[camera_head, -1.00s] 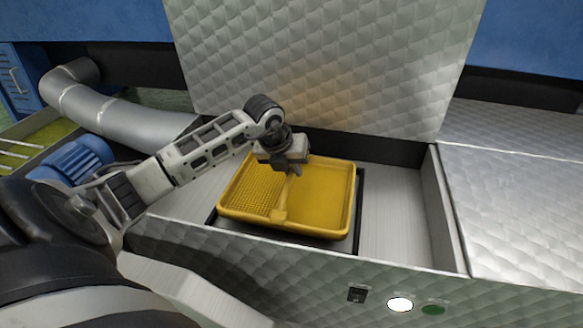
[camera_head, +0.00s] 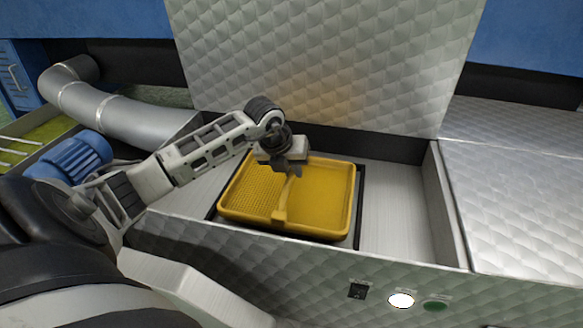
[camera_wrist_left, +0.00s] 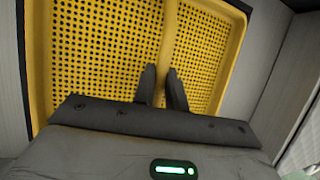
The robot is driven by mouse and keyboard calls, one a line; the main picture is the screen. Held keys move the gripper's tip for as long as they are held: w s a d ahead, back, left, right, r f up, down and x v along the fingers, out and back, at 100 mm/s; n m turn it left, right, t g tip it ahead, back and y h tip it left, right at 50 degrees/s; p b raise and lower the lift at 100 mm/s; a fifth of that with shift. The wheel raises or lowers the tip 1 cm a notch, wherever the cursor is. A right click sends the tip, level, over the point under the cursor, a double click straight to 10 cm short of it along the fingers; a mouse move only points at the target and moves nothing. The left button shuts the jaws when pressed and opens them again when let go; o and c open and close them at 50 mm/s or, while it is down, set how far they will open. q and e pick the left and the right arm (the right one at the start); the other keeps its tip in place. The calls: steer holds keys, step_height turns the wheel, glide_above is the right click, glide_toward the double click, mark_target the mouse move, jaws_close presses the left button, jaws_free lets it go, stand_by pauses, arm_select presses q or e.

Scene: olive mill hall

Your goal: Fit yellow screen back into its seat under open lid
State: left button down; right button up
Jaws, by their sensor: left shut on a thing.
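The yellow screen (camera_head: 325,199) is a shallow tray with a perforated floor and a bar across its middle. It lies low inside the open bay, over a dark frame, the seat (camera_head: 360,190), which shows along its right and front edges. My left gripper (camera_head: 291,172) is shut on the screen's middle bar; the wrist view shows both fingers (camera_wrist_left: 163,75) on either side of the bar. The open lid (camera_head: 325,65) stands upright behind. Whether the screen sits fully down in the seat cannot be told. My right gripper is not in view.
The bay's right wall (camera_head: 448,205) and front panel (camera_head: 300,262) surround the screen, with bare metal floor to its right. A closed quilted cover (camera_head: 520,200) is at the right. A grey pipe (camera_head: 125,115) and blue motor (camera_head: 70,157) are at the left.

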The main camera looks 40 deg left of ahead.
arm_select(q)
steer(key=shift+f+b, duration=0.45)
steer(key=shift+f, duration=0.2)
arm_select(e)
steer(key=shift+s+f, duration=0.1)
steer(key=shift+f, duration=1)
arm_select(q)
steer(key=c, duration=1.3)
jaws_free()
steer(key=shift+c, duration=0.2)
steer(key=shift+f, duration=0.2)
steer(key=shift+s+r+p, duration=0.2)
steer(key=shift+r+p, duration=0.2)
steer(key=shift+r, duration=0.3)
steer(key=p+v, duration=0.3)
steer(key=v, duration=1.2)
steer(key=shift+p, duration=0.3)
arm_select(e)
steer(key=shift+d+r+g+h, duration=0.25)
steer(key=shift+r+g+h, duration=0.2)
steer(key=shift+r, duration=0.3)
arm_select(q)
steer(key=shift+s+r, duration=0.1)
